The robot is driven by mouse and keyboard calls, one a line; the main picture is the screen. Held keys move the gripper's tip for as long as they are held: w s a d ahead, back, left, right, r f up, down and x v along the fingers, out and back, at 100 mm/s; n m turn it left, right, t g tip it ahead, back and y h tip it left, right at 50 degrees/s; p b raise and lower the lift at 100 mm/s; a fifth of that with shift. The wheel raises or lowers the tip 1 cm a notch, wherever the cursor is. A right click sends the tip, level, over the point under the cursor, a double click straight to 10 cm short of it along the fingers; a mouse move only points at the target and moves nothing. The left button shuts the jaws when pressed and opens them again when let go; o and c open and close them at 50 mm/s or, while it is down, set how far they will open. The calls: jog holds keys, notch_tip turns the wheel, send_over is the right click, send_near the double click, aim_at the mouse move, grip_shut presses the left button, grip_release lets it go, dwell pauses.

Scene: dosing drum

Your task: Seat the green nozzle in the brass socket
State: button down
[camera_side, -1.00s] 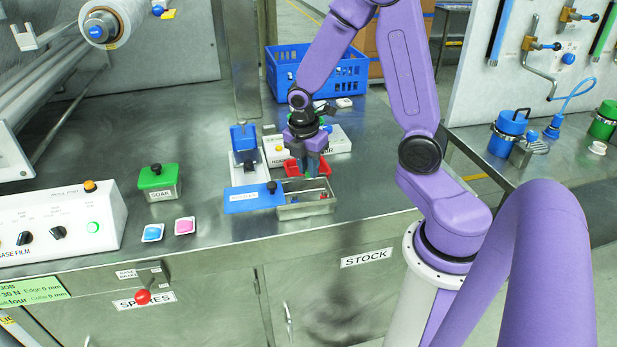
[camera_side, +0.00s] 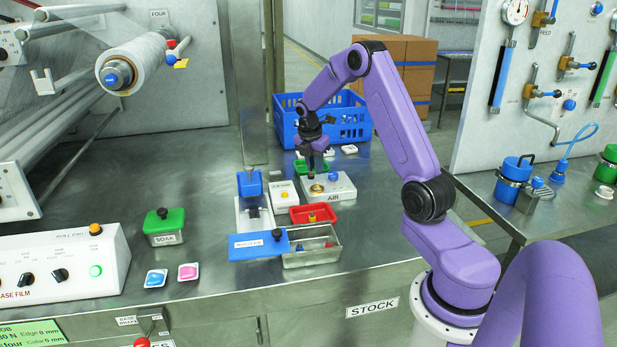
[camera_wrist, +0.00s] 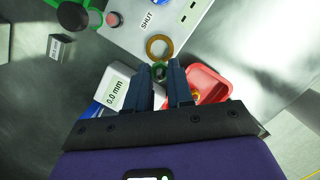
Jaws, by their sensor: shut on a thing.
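My gripper (camera_side: 311,165) is above the left part of the white AIR box (camera_side: 340,192), pointing down. In the wrist view my gripper (camera_wrist: 168,72) is shut on the green nozzle (camera_wrist: 159,70), seen end-on as a small green ring at the fingertips. The brass socket (camera_side: 317,188) is a round ring on top of the AIR box, just below the fingertips in the side view. In the wrist view the brass socket (camera_wrist: 159,47) lies just beyond the nozzle. The two look apart; the exact gap is unclear. The nozzle is hard to make out in the side view.
A red tray (camera_side: 309,214) stands in front of the AIR box. An open metal bin (camera_side: 318,258) with a blue lid (camera_side: 258,245) is nearer. A white box (camera_side: 284,197) and a blue-topped stand (camera_side: 250,184) are at left. A blue crate (camera_side: 350,120) stands behind.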

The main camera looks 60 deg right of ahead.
jog(key=shift+d, duration=0.5)
jog(key=shift+d+f, duration=0.2)
jog(key=shift+f, duration=0.05)
jog(key=shift+a+f, duration=0.1)
jog(key=shift+f, duration=2.35)
jog(key=shift+f, duration=0.4)
